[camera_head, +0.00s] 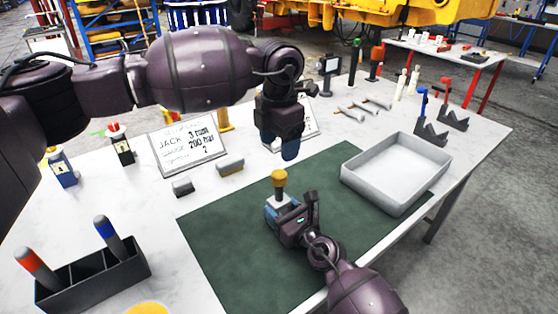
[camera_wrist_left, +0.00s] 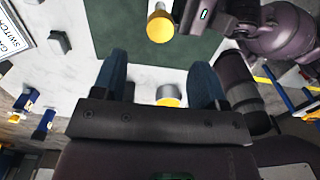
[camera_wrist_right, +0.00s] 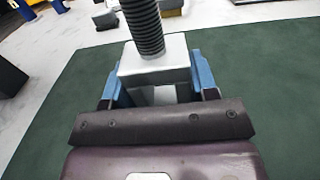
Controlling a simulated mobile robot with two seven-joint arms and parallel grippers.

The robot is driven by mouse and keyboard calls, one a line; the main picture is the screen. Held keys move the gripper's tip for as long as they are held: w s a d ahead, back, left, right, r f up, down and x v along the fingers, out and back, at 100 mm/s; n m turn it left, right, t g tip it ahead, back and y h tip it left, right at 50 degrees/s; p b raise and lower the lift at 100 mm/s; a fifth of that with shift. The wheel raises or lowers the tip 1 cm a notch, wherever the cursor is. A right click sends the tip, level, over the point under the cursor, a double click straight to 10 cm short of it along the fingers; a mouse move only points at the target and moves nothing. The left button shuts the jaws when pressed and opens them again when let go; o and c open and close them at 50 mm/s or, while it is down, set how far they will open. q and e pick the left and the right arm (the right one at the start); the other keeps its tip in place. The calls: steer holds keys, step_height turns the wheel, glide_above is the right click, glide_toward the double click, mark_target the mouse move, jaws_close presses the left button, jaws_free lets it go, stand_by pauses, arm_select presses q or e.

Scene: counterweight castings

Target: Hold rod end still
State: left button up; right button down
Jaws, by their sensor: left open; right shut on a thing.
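A grey block (camera_wrist_right: 155,62) carries an upright dark threaded rod (camera_wrist_right: 143,22). In the head view the rod is topped by a yellow cap (camera_head: 279,177). My right gripper (camera_head: 284,206) is shut on the block, a blue finger on each side, over the green mat (camera_head: 225,240). My left gripper (camera_head: 290,150) points down, open, above and behind the yellow cap, apart from it. In the left wrist view the cap (camera_wrist_left: 160,24) lies beyond the spread blue fingers (camera_wrist_left: 158,68), with nothing gripped between them.
A grey tray (camera_head: 385,190) stands on the right of the mat. A sign (camera_head: 188,148) and two small blocks (camera_head: 230,165) are at the left. A dark holder (camera_head: 95,275) is at the front left. The mat's left part is clear.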

arm_select(q)
steer(key=shift+r, duration=1.8)
arm_select(e)
steer(key=shift+c, duration=1.6)
jaws_free()
steer(key=shift+s, duration=0.1)
steer(key=v, duration=0.9)
steer(key=shift+d+p, duration=0.1)
steer(key=shift+p, duration=0.25)
arm_select(q)
steer(key=shift+s+r, duration=0.1)
steer(key=shift+r, duration=0.55)
arm_select(e)
steer(key=shift+v, duration=0.75)
